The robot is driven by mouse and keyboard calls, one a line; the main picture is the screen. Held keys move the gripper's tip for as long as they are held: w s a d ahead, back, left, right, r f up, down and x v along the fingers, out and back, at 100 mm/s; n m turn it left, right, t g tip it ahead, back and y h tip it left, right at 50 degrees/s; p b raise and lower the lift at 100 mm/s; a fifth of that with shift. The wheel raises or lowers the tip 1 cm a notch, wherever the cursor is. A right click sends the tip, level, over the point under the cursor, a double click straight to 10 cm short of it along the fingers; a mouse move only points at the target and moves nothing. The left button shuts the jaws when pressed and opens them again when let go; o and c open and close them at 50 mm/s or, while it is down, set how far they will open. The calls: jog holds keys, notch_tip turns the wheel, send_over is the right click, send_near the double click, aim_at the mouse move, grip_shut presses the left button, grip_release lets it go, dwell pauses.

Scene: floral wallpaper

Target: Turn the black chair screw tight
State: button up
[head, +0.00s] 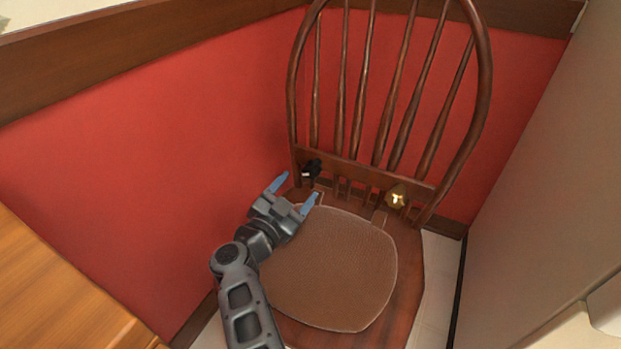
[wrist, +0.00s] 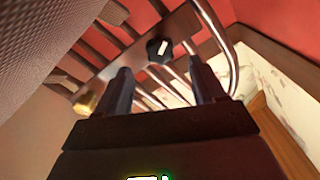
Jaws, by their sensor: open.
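The black screw (head: 312,170) sits at the left end of the chair's lower back rail, with a pale mark on its face. In the wrist view the black screw (wrist: 159,50) shows ahead, between and beyond my fingertips. The wooden chair (head: 415,290) has a spindle back and a brown seat pad. My gripper (head: 298,187) is open and empty above the left rear of the seat, pointing at the black screw. In the wrist view my gripper's fingers (wrist: 162,85) stand apart, and a gap shows between them and the screw.
A gold screw (head: 397,196) sits at the right of the same rail and also shows in the wrist view (wrist: 85,103). A red wall (head: 150,150) stands behind and left. A wooden surface (head: 60,290) is at lower left. A beige panel (head: 550,170) bounds the right.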

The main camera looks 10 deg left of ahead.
aim_at(309, 174)
jog(key=b+x, duration=0.3)
jog(key=x, duration=0.3)
jog(key=shift+f, duration=0.15)
jog(key=shift+w+d, duration=0.2)
jog(key=shift+w, duration=0.5)
jog(key=shift+c, duration=0.3)
jog(key=c, duration=1)
jog(key=shift+m, duration=0.4)
